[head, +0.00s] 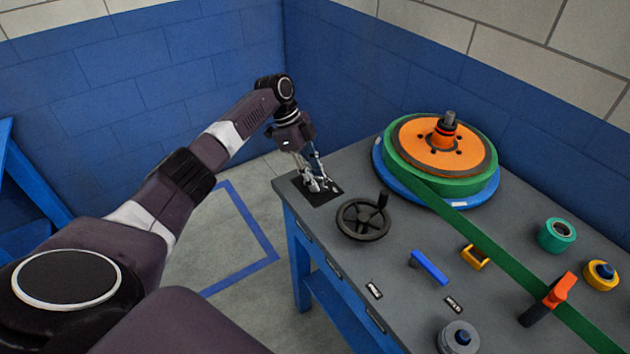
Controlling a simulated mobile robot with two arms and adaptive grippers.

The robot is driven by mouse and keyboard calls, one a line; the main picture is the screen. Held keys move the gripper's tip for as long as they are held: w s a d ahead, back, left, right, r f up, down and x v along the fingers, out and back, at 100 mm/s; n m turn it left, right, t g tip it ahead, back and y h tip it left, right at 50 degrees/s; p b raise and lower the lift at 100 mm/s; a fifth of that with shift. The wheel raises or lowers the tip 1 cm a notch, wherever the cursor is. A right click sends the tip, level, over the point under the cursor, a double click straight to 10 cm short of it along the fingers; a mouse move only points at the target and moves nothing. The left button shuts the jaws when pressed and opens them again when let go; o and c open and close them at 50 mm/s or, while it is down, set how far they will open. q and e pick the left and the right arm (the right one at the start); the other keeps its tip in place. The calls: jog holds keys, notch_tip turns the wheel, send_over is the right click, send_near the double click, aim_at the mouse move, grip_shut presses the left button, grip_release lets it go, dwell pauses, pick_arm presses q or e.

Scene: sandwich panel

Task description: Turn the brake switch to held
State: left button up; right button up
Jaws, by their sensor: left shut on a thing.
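My right gripper is not in view.
A black handwheel (364,219) with an upright knob stands close right of the plate. Behind it is a green reel (480,190) with an orange hub, its green strip crossing the table. A blue bar (429,267) and an orange-handled lever (560,290) are farther right.

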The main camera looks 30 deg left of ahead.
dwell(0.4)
pick_arm(q)
jog(key=o, duration=1.2)
jog(key=shift+c, duration=0.2)
jog(key=w+v, duration=0.1)
jog(key=v, duration=1.1)
jog(key=shift+s, duration=0.45)
